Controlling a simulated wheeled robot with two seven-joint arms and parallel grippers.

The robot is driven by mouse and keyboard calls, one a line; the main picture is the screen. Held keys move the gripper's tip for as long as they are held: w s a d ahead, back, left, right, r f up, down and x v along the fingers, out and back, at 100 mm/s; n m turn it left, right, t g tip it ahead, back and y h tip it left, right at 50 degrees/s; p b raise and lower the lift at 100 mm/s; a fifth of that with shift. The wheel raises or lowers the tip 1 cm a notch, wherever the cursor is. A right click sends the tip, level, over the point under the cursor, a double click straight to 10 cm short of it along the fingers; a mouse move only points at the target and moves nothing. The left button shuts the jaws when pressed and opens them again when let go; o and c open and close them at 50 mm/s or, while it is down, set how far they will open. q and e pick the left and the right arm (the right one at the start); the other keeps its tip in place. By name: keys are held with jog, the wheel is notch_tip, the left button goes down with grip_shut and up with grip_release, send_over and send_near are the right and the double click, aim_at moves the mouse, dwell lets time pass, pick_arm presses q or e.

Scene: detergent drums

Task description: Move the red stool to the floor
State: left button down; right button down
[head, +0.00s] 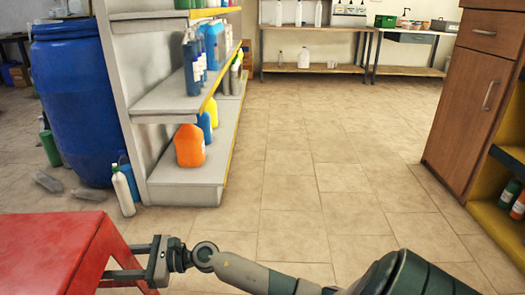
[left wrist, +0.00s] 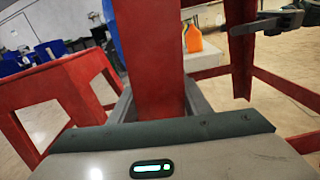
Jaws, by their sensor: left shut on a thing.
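The red stool (head: 50,252) fills the lower left of the head view, its flat top cut off by the picture's edge. In the left wrist view, my left gripper (left wrist: 158,105) is shut on an upright red part of the stool (left wrist: 150,50). The left gripper is outside the head view. My right gripper (head: 122,262) comes from the right in the head view, its fingers at the stool's right side, around a leg. Whether it grips the leg is unclear. What lies under the stool is hidden.
A blue drum (head: 75,100) and a grey shelf (head: 185,185) with bottles and an orange jug (head: 189,146) stand beyond the stool. A white bottle (head: 122,190) stands on the floor by the shelf. A brown cabinet (head: 470,110) is at right. Tiled floor between is clear.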

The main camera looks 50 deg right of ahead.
aim_at(118, 242)
jog(key=shift+r+p, duration=2.9)
jog(key=shift+r, duration=0.65)
jog(key=shift+d, duration=0.2)
